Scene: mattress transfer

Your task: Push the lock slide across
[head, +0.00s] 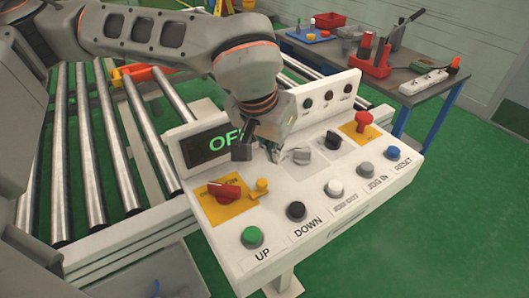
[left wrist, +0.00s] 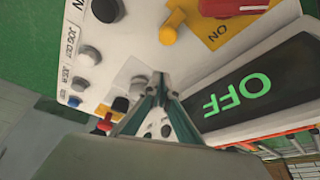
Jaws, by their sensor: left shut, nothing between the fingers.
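A small yellow piece (head: 260,187), which looks like the lock slide, sits on the white control panel (head: 228,262) beside the red rotary switch (head: 224,192) and its yellow plate. In the left wrist view the yellow piece (left wrist: 172,25) is near the top, beside the red switch handle (left wrist: 234,6). My left gripper (head: 273,156) is over the panel, shut and empty, its tips near the grey knob (head: 300,156) and apart from the yellow piece. In the left wrist view its fingertips (left wrist: 158,78) are close beside the grey knob (left wrist: 138,85). My right gripper is not in view.
The display (head: 212,148) reading OFF stands behind the yellow piece. A black knob (head: 332,140), a red mushroom button (head: 363,121) and a front row of buttons, including a green one (head: 252,237), stick up from the panel. Rollers (head: 95,150) lie left; a tool table (head: 400,75) stands behind.

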